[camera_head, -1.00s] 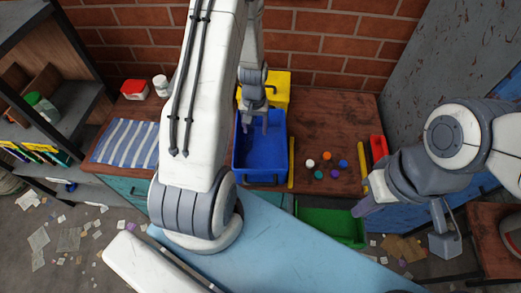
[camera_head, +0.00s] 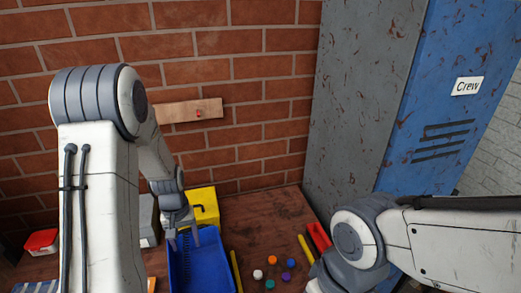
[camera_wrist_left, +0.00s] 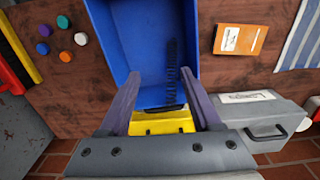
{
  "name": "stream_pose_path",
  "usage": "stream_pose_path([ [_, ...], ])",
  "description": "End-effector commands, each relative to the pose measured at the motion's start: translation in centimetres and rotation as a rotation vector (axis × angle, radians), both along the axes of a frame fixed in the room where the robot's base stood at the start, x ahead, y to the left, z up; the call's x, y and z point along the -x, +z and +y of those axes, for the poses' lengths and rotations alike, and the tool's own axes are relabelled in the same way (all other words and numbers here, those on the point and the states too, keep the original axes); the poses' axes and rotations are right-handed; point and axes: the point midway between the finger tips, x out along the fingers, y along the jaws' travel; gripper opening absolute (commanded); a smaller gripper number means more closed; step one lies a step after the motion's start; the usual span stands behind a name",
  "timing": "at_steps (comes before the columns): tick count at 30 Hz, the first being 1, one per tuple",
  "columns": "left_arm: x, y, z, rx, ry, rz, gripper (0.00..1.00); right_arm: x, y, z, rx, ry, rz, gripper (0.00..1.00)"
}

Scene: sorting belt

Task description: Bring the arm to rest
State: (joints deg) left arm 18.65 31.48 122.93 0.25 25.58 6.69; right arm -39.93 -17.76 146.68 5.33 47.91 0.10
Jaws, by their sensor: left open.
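My left gripper (camera_head: 184,240) is open above the far end of the blue bin (camera_head: 203,272), with no object between its fingers. In the left wrist view, the two purple-grey fingers (camera_wrist_left: 158,88) are spread over the bin's end (camera_wrist_left: 138,40), apart from each other. A dark ribbed strip (camera_wrist_left: 181,75) shows inside the bin; I cannot tell if it is a shadow. My left arm rises from the bottom left and bends down to the bin. My right arm comes in from the right, and its gripper is cut off at the bottom edge.
A grey case (camera_wrist_left: 262,125) and an orange booklet (camera_wrist_left: 241,38) are beside the bin. Lockers (camera_head: 365,95) and a brick wall bound the back.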

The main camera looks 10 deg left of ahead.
Motion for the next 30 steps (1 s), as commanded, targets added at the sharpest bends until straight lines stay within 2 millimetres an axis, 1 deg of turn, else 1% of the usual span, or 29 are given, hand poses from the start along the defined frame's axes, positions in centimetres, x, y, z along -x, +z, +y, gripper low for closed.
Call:
stream_pose_path([
  [2, -0.1, 0.7, -1.3, 0.000, -0.034, -0.004, 0.65, 0.0, -0.1, 0.0, 0.000, 0.000, 0.000, 0.00],
  [4, -0.1, 2.0, -3.6, 0.001, -0.097, -0.012, 0.65, 0.0, -0.2, 0.0, 0.000, 0.000, 0.000, 0.00],
  [5, 0.0, 2.8, -5.0, 0.002, -0.135, -0.015, 0.65, 0.0, -0.3, 0.0, 0.000, 0.000, 0.000, 0.00],
  [6, 0.4, 4.0, -7.1, 0.003, -0.195, -0.021, 0.65, 0.0, -0.4, 0.0, 0.000, 0.000, 0.000, 0.00],
  [8, 1.4, 5.8, -10.6, 0.008, -0.301, -0.028, 0.65, 0.0, -0.6, 0.0, 0.000, 0.000, 0.000, 0.00],
  [9, 2.5, 7.0, -13.0, 0.012, -0.376, -0.033, 0.65, 0.0, -0.7, 0.0, 0.000, 0.000, 0.000, 0.00],
  [11, 4.7, 8.7, -16.2, 0.020, -0.488, -0.037, 0.65, 0.0, -0.9, 0.0, 0.000, 0.000, 0.000, 0.00],
  [12, 6.3, 9.7, -18.2, 0.026, -0.564, -0.041, 0.65, 0.0, -1.0, 0.0, 0.000, 0.000, 0.000, 0.00],
  [14, 8.9, 10.9, -20.6, 0.035, -0.672, -0.045, 0.65, 0.0, -1.1, 0.0, 0.000, 0.000, 0.000, 0.00],
  [15, 10.7, 11.6, -21.8, 0.042, -0.741, -0.047, 0.65, 0.0, -1.2, 0.0, 0.000, 0.001, 0.000, 0.00],
  [18, 14.8, 12.8, -23.9, 0.057, -0.892, -0.050, 0.65, 0.0, -1.4, 0.0, 0.000, 0.001, 0.000, 0.00],
  [21, 17.8, 13.5, -24.8, 0.070, -0.998, -0.051, 0.65, 0.0, -1.5, 0.0, 0.000, 0.001, 0.000, 0.00],
  [22, 18.4, 13.6, -24.9, 0.073, -1.021, -0.050, 0.65, 0.0, -1.6, 0.0, 0.000, 0.001, 0.000, 0.00],
  [25, 19.8, 13.9, -25.2, 0.077, -1.070, -0.049, 0.65, 0.0, -1.6, 0.0, 0.000, 0.001, 0.000, 0.00],
  [27, 20.2, 13.9, -25.2, 0.079, -1.084, -0.048, 0.65, 0.0, -1.6, 0.0, 0.000, 0.001, 0.000, 0.00],
  [30, 20.2, 13.9, -25.2, 0.080, -1.085, -0.047, 0.65, 0.0, -1.6, 0.0, 0.000, 0.001, 0.000, 0.00],
])
